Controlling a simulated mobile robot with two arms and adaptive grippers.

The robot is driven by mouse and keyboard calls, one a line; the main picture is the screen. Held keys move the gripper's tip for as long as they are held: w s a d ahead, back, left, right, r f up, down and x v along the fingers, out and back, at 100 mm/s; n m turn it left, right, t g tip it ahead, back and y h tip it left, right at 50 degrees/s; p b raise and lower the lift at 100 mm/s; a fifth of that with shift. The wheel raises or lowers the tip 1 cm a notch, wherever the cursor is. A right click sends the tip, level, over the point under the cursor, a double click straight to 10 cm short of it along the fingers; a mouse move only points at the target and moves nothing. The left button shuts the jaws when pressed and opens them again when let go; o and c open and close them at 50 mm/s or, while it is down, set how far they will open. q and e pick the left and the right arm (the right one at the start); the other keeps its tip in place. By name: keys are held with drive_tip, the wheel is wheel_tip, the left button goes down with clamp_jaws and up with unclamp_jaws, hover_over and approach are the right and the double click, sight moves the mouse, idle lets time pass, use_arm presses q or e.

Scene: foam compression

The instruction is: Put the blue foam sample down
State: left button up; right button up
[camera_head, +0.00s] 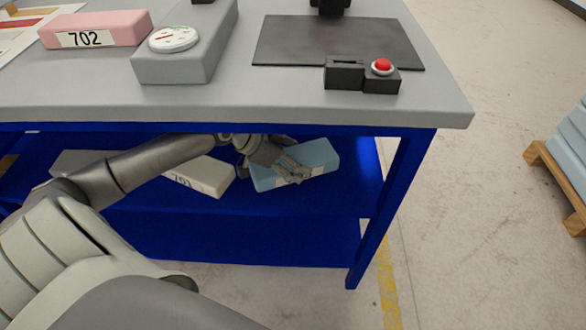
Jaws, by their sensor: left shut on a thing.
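The blue foam sample (318,158) is a light blue block with a white label, partly covered by my gripper. It is at the blue shelf (345,200) under the grey tabletop, tilted in the picture. I cannot tell whether it touches the shelf. My left gripper (292,172) is shut on it, with the arm reaching in from the left below the tabletop. My right gripper is not in view.
On the tabletop (200,102) are a pink block labelled 702 (98,27), a grey device with a round dial (174,38), a dark plate (335,42) and a red button box (382,68). A pallet (555,178) with blue blocks stands at right.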

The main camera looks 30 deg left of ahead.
use_arm(q)
wheel_tip(320, 180, down, 3)
drive_tip(key=shift+r+b, duration=0.1)
drive_tip(key=shift+b, duration=0.35)
drive_tip(key=shift+f, duration=0.2)
drive_tip(key=shift+r, duration=0.1)
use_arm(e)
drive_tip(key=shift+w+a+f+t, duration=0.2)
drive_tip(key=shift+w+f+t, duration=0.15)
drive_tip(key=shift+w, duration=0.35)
use_arm(q)
drive_tip(key=o, duration=0.8)
drive_tip(key=shift+o, duration=0.2)
drive_tip(key=p+v, duration=0.2)
drive_tip(key=v, duration=0.3)
drive_tip(key=shift+s+a+r, duration=0.1)
drive_tip(key=shift+s+r, duration=0.05)
drive_tip(key=shift+s, duration=0.1)
drive_tip(key=shift+p+v, duration=0.35)
drive_tip(key=shift+v, duration=0.6)
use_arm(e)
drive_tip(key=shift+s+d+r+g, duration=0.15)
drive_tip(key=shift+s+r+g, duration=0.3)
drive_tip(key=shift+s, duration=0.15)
